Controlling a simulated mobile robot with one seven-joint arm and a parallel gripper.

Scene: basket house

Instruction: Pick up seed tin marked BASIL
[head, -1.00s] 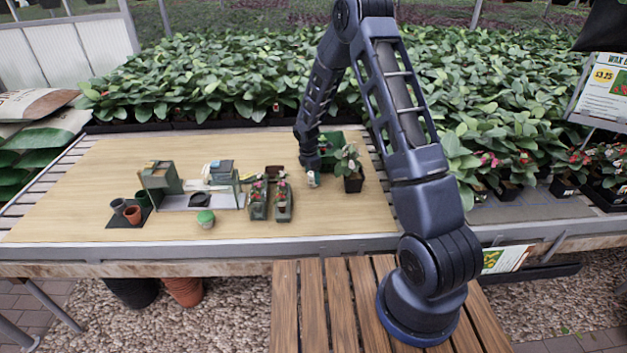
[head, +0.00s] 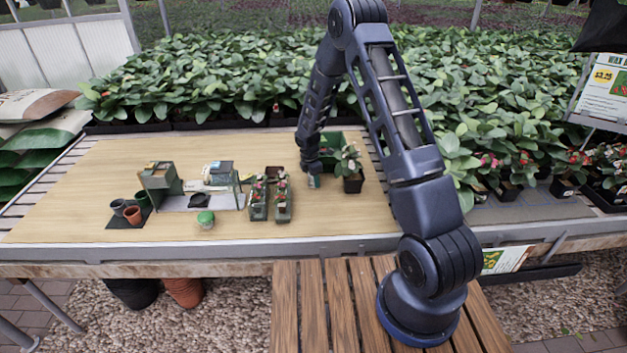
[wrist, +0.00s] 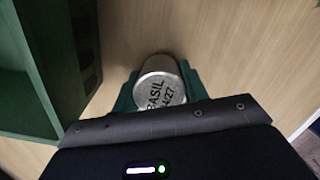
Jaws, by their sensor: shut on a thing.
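The seed tin (wrist: 160,88) is a round tin with a pale metal top, and the wrist view shows BASIL and a second line ending in 27 on it. My gripper (head: 313,178) is shut on this tin, with a green finger on each side of it in the wrist view (wrist: 158,92). In the head view the tin shows as a small pale shape (head: 314,182) under the gripper, left of a potted plant. Whether it touches the board below is hard to tell.
A leafy potted plant (head: 352,168) stands close on the right. A green box (head: 332,142) is behind the gripper, and planters with red flowers (head: 282,207) are to the left. A green-lidded jar (head: 206,218) stands farther left. The front of the wooden board (head: 345,222) is clear.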

